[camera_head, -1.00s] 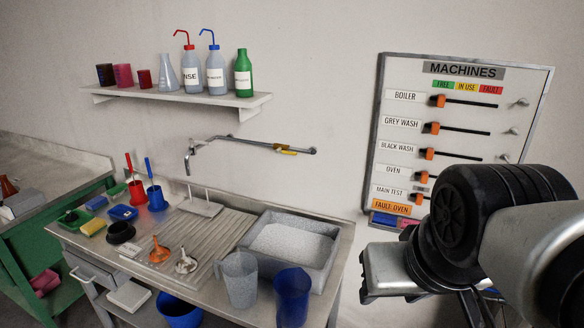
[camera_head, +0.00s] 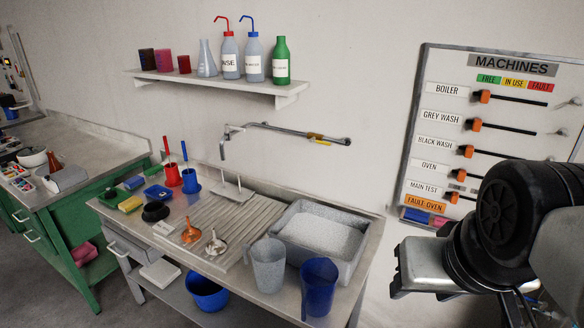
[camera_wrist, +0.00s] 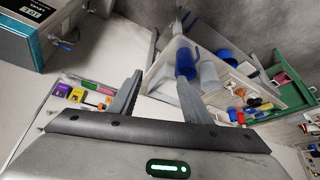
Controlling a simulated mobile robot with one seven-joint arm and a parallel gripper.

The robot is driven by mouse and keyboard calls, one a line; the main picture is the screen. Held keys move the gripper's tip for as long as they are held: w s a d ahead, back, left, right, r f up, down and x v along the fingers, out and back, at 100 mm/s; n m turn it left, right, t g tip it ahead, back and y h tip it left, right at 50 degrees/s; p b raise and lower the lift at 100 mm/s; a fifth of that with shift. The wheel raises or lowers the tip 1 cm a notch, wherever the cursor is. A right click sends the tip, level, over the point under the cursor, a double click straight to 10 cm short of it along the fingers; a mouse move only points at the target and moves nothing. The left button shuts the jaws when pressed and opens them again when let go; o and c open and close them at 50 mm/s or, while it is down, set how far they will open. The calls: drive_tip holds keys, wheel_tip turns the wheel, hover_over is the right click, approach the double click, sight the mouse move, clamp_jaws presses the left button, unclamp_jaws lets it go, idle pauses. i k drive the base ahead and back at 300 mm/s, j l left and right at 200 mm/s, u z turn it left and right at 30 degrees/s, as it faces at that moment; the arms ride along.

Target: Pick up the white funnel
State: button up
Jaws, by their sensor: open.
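The white funnel (camera_head: 215,246) lies on the bench beside the ribbed draining area, just right of an orange funnel (camera_head: 191,233). It is small and its exact pose is hard to tell. My gripper (camera_wrist: 158,98) shows in the wrist view with its two fingers apart and nothing between them. In the head view my arm is at the right edge, well away from the funnel, and the fingertips cannot be made out. I cannot pick out the white funnel in the wrist view.
A grey jug (camera_head: 267,266) and a blue jug (camera_head: 318,288) stand at the bench's front right. A grey sink (camera_head: 350,262) lies behind them. A black round item (camera_head: 155,211) and red and blue holders stand to the left. A shelf (camera_head: 225,86) and tap (camera_head: 270,130) are above.

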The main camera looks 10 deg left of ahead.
sight(217, 246)
drive_tip(key=u, duration=1.1)
drive_tip(key=i+j+u, duration=0.25)
drive_tip(key=i+j, duration=0.65)
drive_tip(key=i, duration=0.15)
drive_tip(key=i+j, duration=0.45)
drive_tip(key=i, duration=0.1)
